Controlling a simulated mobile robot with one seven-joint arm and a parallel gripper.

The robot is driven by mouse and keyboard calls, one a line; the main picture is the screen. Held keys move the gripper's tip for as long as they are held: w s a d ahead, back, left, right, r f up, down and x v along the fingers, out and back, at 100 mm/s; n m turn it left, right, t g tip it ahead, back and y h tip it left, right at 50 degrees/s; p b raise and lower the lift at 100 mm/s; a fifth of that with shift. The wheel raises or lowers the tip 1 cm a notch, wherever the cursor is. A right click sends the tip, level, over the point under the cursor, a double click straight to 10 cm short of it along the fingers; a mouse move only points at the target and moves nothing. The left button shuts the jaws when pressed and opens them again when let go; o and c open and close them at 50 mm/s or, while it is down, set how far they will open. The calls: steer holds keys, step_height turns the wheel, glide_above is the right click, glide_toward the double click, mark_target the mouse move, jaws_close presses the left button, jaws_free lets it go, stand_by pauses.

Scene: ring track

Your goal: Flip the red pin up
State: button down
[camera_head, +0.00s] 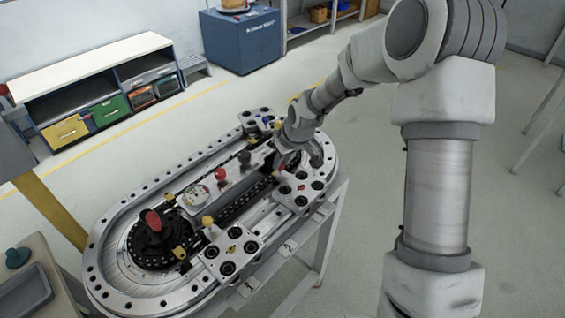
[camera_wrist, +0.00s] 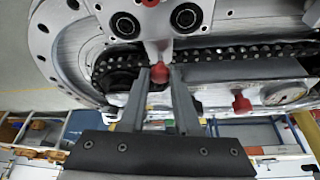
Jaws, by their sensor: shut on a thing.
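The red pin (camera_wrist: 159,73) shows in the wrist view as a small red ball-like tip at the end of a pale bracket on a carriage plate (camera_wrist: 150,45). My gripper (camera_wrist: 160,76) has one finger on each side of the red tip and is shut on it. In the head view, my gripper (camera_head: 281,160) reaches down to the far right part of the oval track, beside a plate (camera_head: 300,194) with black round rollers. The pin is mostly hidden behind my gripper there, and I cannot tell its tilt.
The oval ring track (camera_head: 110,222) stands on a grey table frame. A red knob (camera_head: 220,173) and a dial (camera_head: 198,196) sit mid-track. A large red button (camera_head: 153,220) is at the left end, and a yellow-topped pin (camera_head: 208,221) is on the front plate.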

steer(key=shift+r, duration=0.55)
steer(key=c, duration=0.6)
jaws_free()
steer(key=shift+f, duration=0.1)
steer(key=v, duration=1.7)
steer(key=shift+r+p, duration=0.25)
steer(key=shift+p, duration=0.1)
steer(key=shift+s, duration=0.2)
